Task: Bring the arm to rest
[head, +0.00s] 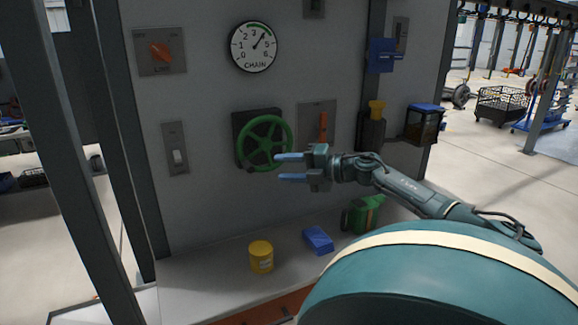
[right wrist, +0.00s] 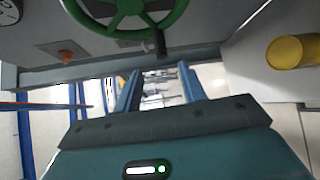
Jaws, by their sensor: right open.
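My right gripper (head: 291,168) is open and empty in the head view, with its two blue fingers pointing left. Its arm comes in from the right. In the head view the fingertips appear beside the lower right of the green handwheel (head: 262,140) on the grey panel. The right wrist view shows both fingers (right wrist: 158,90) spread with nothing between them. The handwheel (right wrist: 120,25) with its dark knob shows beyond them at the top. I cannot tell the exact gap between fingers and wheel. My left gripper is not in view.
The panel (head: 205,100) carries a chain gauge (head: 254,47), an orange knob (head: 160,51), a switch (head: 177,155) and an orange lever (head: 323,127). A yellow can (head: 261,256), a blue box (head: 318,240) and a green container (head: 362,214) stand on the ledge below. Dark posts frame the left.

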